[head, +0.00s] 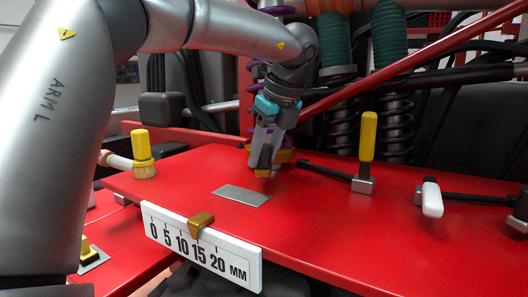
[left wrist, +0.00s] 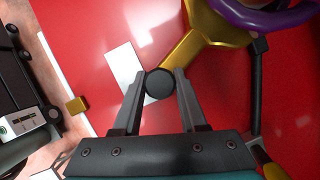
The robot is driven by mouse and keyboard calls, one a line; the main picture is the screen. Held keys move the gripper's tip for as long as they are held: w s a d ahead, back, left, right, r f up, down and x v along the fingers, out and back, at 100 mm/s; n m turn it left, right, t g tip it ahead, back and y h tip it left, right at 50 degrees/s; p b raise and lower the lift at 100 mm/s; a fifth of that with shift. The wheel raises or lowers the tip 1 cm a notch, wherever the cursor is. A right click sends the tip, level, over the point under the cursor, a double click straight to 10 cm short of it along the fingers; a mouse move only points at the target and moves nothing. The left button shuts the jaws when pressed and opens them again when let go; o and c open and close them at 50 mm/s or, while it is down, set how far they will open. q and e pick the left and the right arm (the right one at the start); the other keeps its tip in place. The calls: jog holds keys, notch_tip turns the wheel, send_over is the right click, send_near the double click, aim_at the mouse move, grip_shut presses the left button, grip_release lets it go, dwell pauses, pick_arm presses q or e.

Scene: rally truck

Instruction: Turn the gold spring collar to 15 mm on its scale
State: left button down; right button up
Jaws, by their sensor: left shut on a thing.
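The gold spring collar (left wrist: 212,30) shows in the left wrist view at the foot of the purple spring (left wrist: 262,14). Its gold arm ends in a dark round knob (left wrist: 160,83). My left gripper (left wrist: 160,92) is shut on this knob. In the head view my left gripper (head: 263,168) points down at the red panel and hides most of the collar (head: 285,155). The white scale (head: 235,262) reads 0 to 20 mm along the front edge. A gold pointer (head: 201,222) sits over it, above the 10 to 15 stretch; its exact reading is unclear. My right gripper is not in view.
A grey plate (head: 241,195) lies flat on the red panel (head: 330,230).

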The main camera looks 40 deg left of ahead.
pick_arm(q)
jog(key=shift+s+f, duration=0.15)
jog(key=shift+f, duration=0.55)
jog(key=c, duration=0.8)
grip_release()
jog(key=o, duration=0.3)
jog(key=shift+o, duration=0.2)
jog(key=shift+d+r, duration=0.15)
jog(key=shift+r, duration=0.25)
jog(key=w+p+v, duration=0.1)
jog(key=p+v, duration=0.4)
jog(key=v, duration=1)
jog(key=shift+s+r, duration=0.2)
jog(key=shift+r, duration=0.2)
